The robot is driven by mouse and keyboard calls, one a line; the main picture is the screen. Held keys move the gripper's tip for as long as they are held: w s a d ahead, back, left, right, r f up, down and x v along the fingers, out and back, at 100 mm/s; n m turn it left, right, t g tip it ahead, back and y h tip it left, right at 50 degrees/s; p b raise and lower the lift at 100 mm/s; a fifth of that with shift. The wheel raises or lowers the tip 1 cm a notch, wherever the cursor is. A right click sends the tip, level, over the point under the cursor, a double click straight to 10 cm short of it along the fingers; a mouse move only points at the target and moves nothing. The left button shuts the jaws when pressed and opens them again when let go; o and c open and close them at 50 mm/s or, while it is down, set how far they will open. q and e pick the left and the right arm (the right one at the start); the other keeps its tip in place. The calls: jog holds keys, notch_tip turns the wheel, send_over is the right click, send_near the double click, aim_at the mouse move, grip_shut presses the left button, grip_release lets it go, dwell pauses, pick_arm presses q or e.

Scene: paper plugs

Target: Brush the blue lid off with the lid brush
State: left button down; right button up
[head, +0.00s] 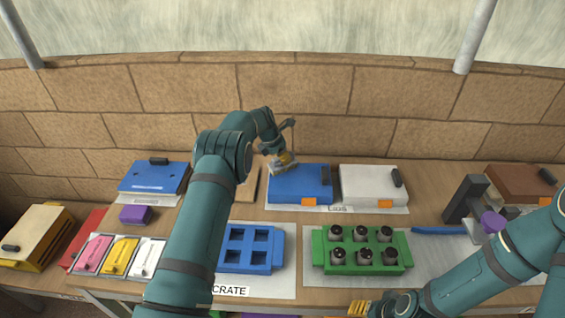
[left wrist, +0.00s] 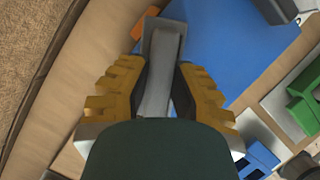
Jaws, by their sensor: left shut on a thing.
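The blue lid (head: 300,183) lies flat on the mat marked LIDS, with a dark handle at its right end and an orange tag at its front. It also shows in the left wrist view (left wrist: 215,35), beneath the brush. My left gripper (head: 285,158) is at the lid's back left corner. It is shut on the grey lid brush (left wrist: 160,70), which stands out between its yellow fingers. I cannot tell whether the brush touches the lid. My right gripper (head: 360,307) is low at the front edge of the view, mostly cut off; its jaws are unclear.
A white lid (head: 372,180) lies right beside the blue one. In front are a blue crate (head: 279,247) and a green crate (head: 320,262) holding several dark plugs. A brick wall (head: 330,95) rises behind the table. A dark stand (head: 463,200) is at the right.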

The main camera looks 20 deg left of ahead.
pick_arm(q)
jog(key=shift+w+a+f+b, duration=0.1)
jog(key=shift+w+a+b, duration=0.1)
jog(key=shift+w+b, duration=0.3)
jog(key=shift+w+a+f+b, duration=0.15)
jog(key=shift+w+b, duration=0.25)
jog(key=shift+w, duration=0.2)
jog(key=shift+w+a+r+b, duration=0.1)
jog(key=shift+w+r+b, duration=0.15)
jog(key=shift+w+b, duration=0.25)
jog(key=shift+s+r, duration=0.1)
jog(key=shift+r+p, duration=1.25)
jog(key=shift+r, duration=0.5)
jog(key=shift+r+p, duration=1.05)
jog(key=shift+r, duration=0.2)
notch_tip(320, 180, up, 3)
jog(key=p, duration=0.2)
jog(key=shift+p, duration=0.35)
